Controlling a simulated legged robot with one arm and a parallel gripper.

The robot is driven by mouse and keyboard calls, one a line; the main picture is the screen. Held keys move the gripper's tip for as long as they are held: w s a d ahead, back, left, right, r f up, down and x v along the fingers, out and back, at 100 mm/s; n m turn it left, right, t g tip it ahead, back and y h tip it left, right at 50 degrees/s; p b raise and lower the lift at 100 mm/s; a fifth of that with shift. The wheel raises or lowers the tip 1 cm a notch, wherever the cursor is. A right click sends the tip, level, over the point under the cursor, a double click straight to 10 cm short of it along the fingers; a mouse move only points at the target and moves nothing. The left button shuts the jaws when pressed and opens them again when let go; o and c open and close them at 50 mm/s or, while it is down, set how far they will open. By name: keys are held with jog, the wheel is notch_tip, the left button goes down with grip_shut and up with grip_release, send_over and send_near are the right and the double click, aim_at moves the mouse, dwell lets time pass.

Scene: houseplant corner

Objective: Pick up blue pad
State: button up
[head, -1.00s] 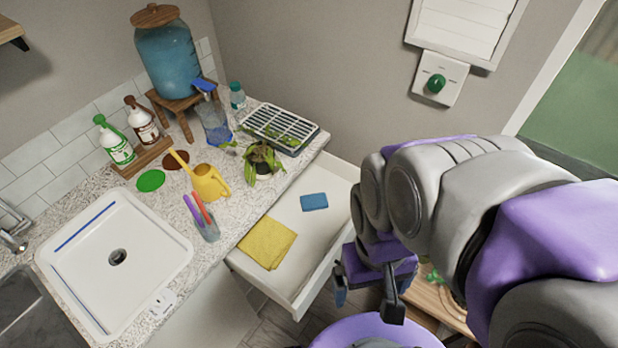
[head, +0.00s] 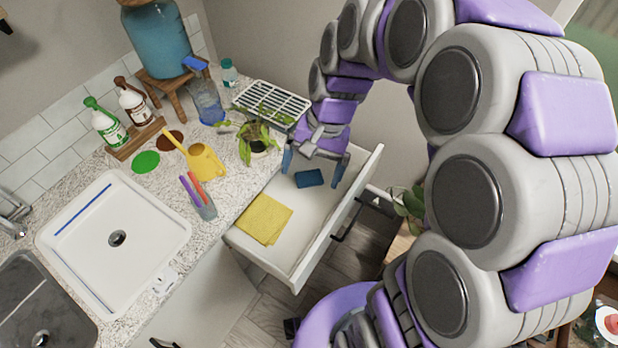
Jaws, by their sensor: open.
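The blue pad (head: 309,178) lies flat in the open white drawer (head: 285,225), towards its back end. My gripper (head: 313,168) points down over the back of the drawer. Its two fingers are spread apart, one on the left and one on the right of the pad in the picture. The gripper is open and holds nothing. I cannot tell how far above the drawer floor the fingertips are.
A folded yellow cloth (head: 264,219) lies in the front of the drawer. A potted plant (head: 258,145) and a rack (head: 271,104) stand on the counter close to the gripper's left. The drawer walls surround the pad.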

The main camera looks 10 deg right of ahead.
jog(key=w+f+m+y, duration=0.1)
jog(key=w+f+m, duration=0.2)
jog(key=w, duration=0.5)
jog(key=m+t, duration=0.2)
jog(key=m, duration=0.8)
send_over(310, 177)
jog(key=d, duration=0.1)
jog(key=shift+y, duration=0.3)
jog(key=f, duration=3.2)
jog(key=shift+w+d, duration=0.15)
jog(key=shift+d, duration=0.05)
jog(key=shift+d+b+x, duration=0.2)
jog(key=shift+b+x, duration=0.25)
jog(key=shift+x, duration=0.9)
jog(key=shift+d+b+x, duration=0.25)
jog(key=shift+b+x, duration=0.15)
jog(key=shift+x, duration=0.9)
jog(key=shift+f, duration=0.15)
